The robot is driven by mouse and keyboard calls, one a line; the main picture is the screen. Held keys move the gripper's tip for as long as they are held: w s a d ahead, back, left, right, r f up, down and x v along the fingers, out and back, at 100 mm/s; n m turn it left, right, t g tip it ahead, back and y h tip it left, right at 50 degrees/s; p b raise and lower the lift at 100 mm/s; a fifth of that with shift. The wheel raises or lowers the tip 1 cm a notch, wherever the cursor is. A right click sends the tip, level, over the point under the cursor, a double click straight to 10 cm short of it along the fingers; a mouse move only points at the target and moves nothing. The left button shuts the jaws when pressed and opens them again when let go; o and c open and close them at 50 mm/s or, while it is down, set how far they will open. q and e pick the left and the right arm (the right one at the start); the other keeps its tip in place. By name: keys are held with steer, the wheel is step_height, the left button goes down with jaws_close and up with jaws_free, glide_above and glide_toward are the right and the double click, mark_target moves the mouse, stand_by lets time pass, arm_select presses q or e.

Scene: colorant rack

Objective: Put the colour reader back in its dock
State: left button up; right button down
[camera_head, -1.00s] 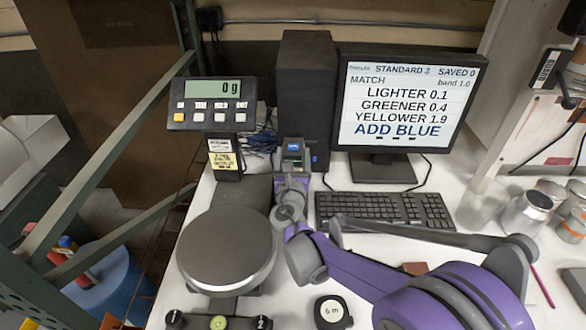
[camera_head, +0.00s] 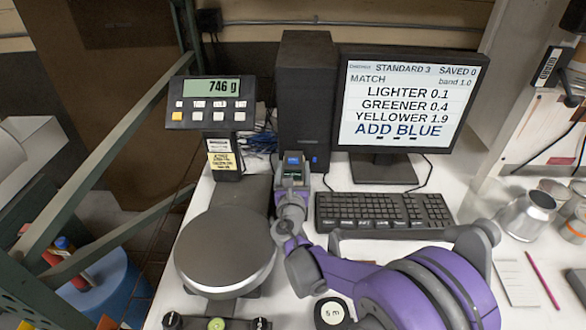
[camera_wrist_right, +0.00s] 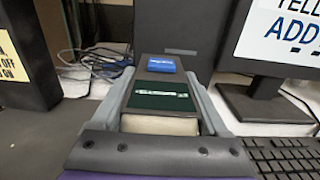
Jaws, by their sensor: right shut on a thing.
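The colour reader (camera_head: 293,160), a small dark device with a blue patch and a green display, is held upright in front of the black computer tower. My right gripper (camera_head: 292,176) is shut on it. In the right wrist view the reader (camera_wrist_right: 161,98) sits between the two grey fingers of the gripper (camera_wrist_right: 163,88), with its pale lower part near the palm. I cannot make out the dock; the reader and gripper hide what is right behind them. My left gripper is not in view.
The black tower (camera_head: 304,100), monitor (camera_head: 408,105) and keyboard (camera_head: 383,210) surround the gripper. Cables (camera_wrist_right: 100,62) lie left of it. Metal cans (camera_head: 527,215) stand at right.

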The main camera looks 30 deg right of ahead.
mark_target(290, 174)
steer(key=shift+f, duration=0.1)
jaws_free()
steer(key=shift+r, duration=0.4)
steer(key=shift+a+r+p, duration=0.2)
steer(key=shift+r+p, duration=0.3)
steer(key=shift+p, duration=0.05)
steer(key=s+a, duration=0.1)
steer(key=s+a+f+b, duration=0.1)
steer(key=shift+s, duration=0.4)
steer(key=v, duration=0.8)
steer(key=shift+s+r, duration=0.25)
steer(key=shift+s, duration=0.05)
